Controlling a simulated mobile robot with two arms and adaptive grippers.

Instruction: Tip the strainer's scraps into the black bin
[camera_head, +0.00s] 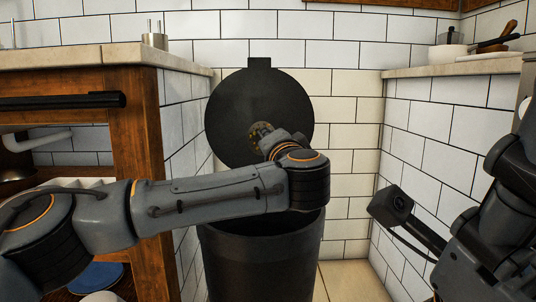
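The black bin (258,268) stands on the floor in the gap between two counters. Its round black lid (250,90) is raised and upright against the back wall. My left arm reaches across from the left, its wrist over the bin's mouth, hiding most of the opening. A small rounded, speckled brownish-yellow thing (261,133) shows just beyond that wrist, before the lid; I cannot tell if it is the strainer or its scraps. My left gripper's fingers are hidden. My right arm is at the right edge, and its gripper fingers do not show.
A wooden cabinet (137,150) with a stone top stands close at the left. A metal canister (154,38) is on it. The right counter (455,66) holds a white bowl (447,53) and a board with a dark-handled utensil. Tiled walls close in the bin on three sides.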

